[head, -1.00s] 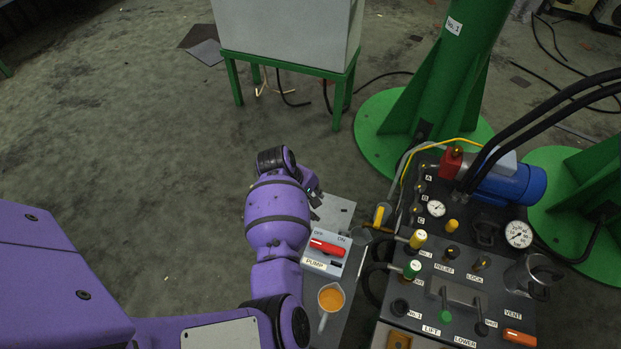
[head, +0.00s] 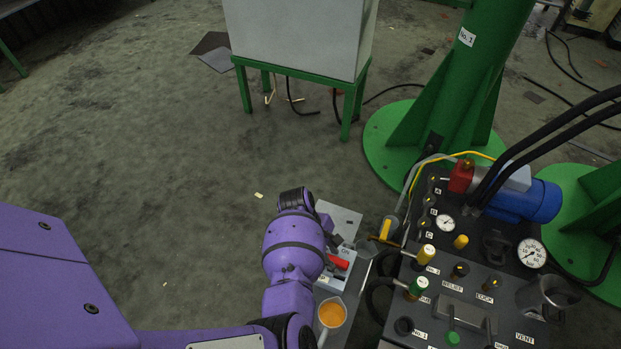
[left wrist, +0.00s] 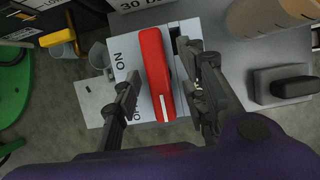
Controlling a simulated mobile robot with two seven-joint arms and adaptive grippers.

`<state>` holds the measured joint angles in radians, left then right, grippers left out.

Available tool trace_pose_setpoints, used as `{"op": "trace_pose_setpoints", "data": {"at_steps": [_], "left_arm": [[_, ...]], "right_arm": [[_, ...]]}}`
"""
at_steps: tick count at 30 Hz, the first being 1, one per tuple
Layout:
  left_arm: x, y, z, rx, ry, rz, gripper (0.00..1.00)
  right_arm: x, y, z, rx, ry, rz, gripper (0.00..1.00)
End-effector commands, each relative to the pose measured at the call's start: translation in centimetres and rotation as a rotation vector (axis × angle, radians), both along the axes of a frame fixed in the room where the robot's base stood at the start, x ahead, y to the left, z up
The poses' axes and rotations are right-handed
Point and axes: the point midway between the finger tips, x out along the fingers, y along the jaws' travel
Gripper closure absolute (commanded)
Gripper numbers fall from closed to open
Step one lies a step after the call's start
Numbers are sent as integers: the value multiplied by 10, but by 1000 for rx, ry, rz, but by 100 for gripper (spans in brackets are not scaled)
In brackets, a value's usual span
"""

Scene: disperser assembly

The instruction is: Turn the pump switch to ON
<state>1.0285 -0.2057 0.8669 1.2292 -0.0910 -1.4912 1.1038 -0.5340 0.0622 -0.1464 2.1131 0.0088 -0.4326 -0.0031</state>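The pump switch has a red handle (left wrist: 155,72) on a light grey box, with a white stripe at one end. In the left wrist view the stripe lies on the side of the partly hidden OFF label, away from the ON label. My left gripper (left wrist: 160,82) is open, with one dark finger on each side of the handle; I cannot tell whether they touch it. In the head view only part of the red handle (head: 339,262) shows beside my left gripper (head: 328,250), which hides the rest of the switch. My right gripper is not in view.
A jug of orange liquid (head: 331,313) stands just in front of the switch box. The control panel (head: 470,262) with gauges, valves and hoses is to the right. Open floor lies left.

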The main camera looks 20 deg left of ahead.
Motion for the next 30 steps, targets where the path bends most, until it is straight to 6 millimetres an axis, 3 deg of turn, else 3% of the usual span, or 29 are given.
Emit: {"op": "trace_pose_setpoints", "data": {"at_steps": [7,16,30], "left_arm": [[5,-2,3,-1,-8,-2,61],[5,-2,3,-2,-7,-2,100],[6,-2,5,-1,-7,-100,100]], "right_arm": [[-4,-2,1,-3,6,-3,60],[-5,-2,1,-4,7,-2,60],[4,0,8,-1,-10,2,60]]}}
